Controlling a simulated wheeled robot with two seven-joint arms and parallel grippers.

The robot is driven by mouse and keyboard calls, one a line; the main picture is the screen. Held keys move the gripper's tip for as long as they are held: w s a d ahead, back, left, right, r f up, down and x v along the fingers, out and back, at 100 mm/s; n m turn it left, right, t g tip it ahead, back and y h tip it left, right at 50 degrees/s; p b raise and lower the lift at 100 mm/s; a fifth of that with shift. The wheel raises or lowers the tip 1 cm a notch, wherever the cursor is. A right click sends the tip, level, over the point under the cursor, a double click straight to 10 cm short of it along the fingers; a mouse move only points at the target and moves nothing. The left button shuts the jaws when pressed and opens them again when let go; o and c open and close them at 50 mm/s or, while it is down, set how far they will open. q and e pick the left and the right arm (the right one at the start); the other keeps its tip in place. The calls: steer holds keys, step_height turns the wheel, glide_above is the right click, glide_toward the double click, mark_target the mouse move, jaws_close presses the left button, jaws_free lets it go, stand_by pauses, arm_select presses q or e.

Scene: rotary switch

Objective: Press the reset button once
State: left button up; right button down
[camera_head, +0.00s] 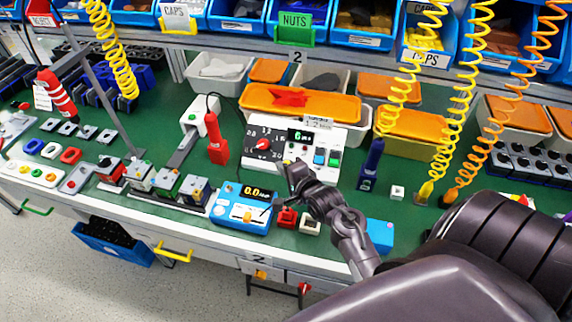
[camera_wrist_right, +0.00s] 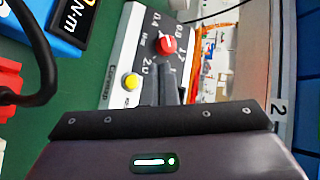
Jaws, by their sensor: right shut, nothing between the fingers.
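A white panel (camera_head: 251,131) with a red rotary knob (camera_head: 263,143) and a number scale stands at the back middle of the bench. The right wrist view shows the same panel (camera_wrist_right: 128,50), its red knob (camera_wrist_right: 166,44) and a round yellow button (camera_wrist_right: 131,81). The yellow button may be the reset button; I cannot read its label. My right gripper (camera_head: 293,173) is shut and empty, in front of the panel. Its fingers (camera_wrist_right: 169,84) overlap the panel in the wrist view, right of the yellow button. I cannot tell whether they touch the panel. My left gripper is not in view.
A blue meter (camera_head: 243,206) and a red block (camera_head: 287,217) stand in front. A red screwdriver (camera_head: 216,142) stands left. Yellow coiled hoses (camera_head: 398,95) hang right.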

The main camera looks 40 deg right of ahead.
steer(key=f+b, duration=0.1)
steer(key=w+d+f+b, duration=0.1)
steer(key=d+f+b, duration=0.1)
steer(key=shift+w+f+b, duration=0.2)
steer(key=shift+w+b, duration=0.1)
steer(key=shift+w, duration=0.1)
steer(key=shift+w+d+f, duration=0.15)
steer(key=shift+w+d, duration=0.05)
steer(key=shift+d, duration=0.1)
steer(key=shift+w+d+f, duration=0.4)
steer(key=shift+d+f, duration=0.05)
stand_by(1.2)
steer(key=shift+w+d+f, duration=0.15)
steer(key=shift+d+f, duration=0.05)
steer(key=shift+f, duration=0.05)
